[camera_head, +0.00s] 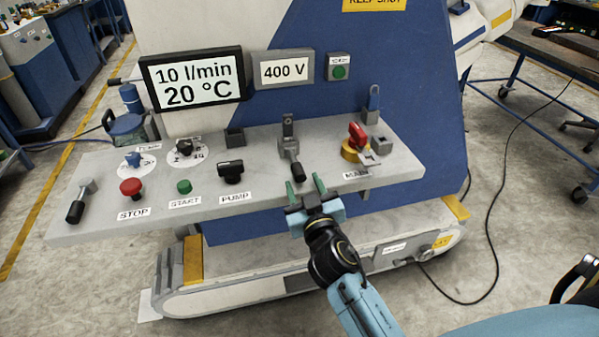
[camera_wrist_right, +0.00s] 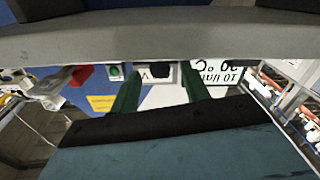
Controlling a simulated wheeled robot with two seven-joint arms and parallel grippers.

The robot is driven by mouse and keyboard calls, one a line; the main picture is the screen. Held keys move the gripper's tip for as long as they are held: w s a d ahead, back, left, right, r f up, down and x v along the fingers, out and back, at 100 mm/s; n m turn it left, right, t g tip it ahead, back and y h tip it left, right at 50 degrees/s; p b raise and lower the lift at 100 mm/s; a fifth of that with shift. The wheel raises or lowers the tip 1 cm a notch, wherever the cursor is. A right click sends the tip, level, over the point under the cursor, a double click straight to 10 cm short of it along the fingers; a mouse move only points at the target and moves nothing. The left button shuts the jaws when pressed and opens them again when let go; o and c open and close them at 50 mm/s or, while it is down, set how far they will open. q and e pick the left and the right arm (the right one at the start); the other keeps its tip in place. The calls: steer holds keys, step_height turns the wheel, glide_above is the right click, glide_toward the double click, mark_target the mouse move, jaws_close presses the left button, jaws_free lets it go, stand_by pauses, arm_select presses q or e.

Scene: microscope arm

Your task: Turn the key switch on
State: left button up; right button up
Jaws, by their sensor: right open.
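A grey control panel (camera_head: 270,195) carries several controls. A small blue knob (camera_head: 133,158) on a round white dial sits at its back left, and a black knob (camera_head: 184,149) on a similar dial sits to its right. Their small labels are too blurred to read, and I cannot tell for certain which control is the key switch. My right gripper (camera_head: 305,186) is open and empty at the panel's front edge, just below a black-handled lever (camera_head: 297,171). In the right wrist view its two green fingers (camera_wrist_right: 160,95) stand apart with nothing between them. My left gripper is not in view.
A red STOP button (camera_head: 131,187), green START button (camera_head: 184,186), black PUMP switch (camera_head: 231,171) and red MAIN switch (camera_head: 357,135) are on the panel. A black-handled lever (camera_head: 76,210) is at its left end. A display (camera_head: 192,80) stands behind.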

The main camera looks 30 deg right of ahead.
mark_target(302, 181)
steer(key=shift+x, duration=2.15)
jaws_close()
